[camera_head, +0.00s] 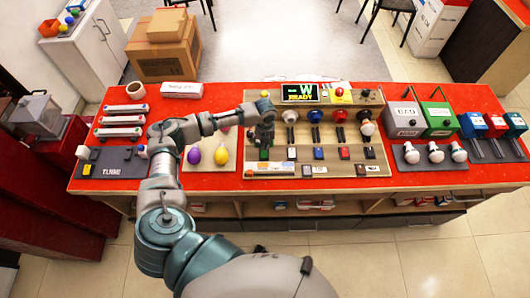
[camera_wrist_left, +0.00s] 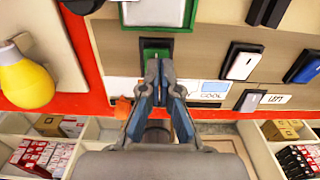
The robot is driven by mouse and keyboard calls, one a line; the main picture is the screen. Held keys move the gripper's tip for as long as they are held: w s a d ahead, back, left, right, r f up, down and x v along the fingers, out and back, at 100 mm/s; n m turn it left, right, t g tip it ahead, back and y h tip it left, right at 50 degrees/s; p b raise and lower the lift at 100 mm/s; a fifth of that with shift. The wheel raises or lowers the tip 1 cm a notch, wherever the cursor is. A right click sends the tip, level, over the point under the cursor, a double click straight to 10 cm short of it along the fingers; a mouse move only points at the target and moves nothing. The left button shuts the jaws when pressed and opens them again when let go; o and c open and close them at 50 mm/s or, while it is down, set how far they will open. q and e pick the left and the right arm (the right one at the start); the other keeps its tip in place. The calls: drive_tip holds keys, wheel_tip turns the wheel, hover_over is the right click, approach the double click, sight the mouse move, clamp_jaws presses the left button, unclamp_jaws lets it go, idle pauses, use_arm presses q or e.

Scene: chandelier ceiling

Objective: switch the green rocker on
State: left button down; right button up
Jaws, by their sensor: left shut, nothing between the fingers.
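My left gripper (camera_head: 264,143) is shut and empty. In the left wrist view its fingertips (camera_wrist_left: 164,68) are at the lower edge of the rocker and overlap it slightly. I cannot tell whether they touch it. Which way the rocker is tipped is not clear. My right gripper is not in view.
A green-edged pale plate (camera_wrist_left: 155,12) lies above the rocker. To its right are a white rocker (camera_wrist_left: 243,62) and a blue rocker (camera_wrist_left: 303,68). A yellow bulb (camera_head: 221,155) lies left of the panel.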

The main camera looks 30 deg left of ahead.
use_arm(q)
drive_tip(key=shift+a, duration=0.25)
drive_tip(key=shift+a+f, duration=0.15)
drive_tip(key=shift+a, duration=0.1)
drive_tip(key=shift+d, duration=0.35)
drive_tip(key=shift+f, duration=0.2)
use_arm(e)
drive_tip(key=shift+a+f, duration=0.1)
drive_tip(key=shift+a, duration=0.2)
use_arm(q)
drive_tip(key=shift+a+f, duration=0.25)
drive_tip(key=shift+f, duration=0.05)
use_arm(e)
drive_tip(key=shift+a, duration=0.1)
use_arm(q)
drive_tip(key=shift+d+f+b, duration=0.15)
drive_tip(key=shift+f+b, duration=0.1)
drive_tip(key=shift+b, duration=0.05)
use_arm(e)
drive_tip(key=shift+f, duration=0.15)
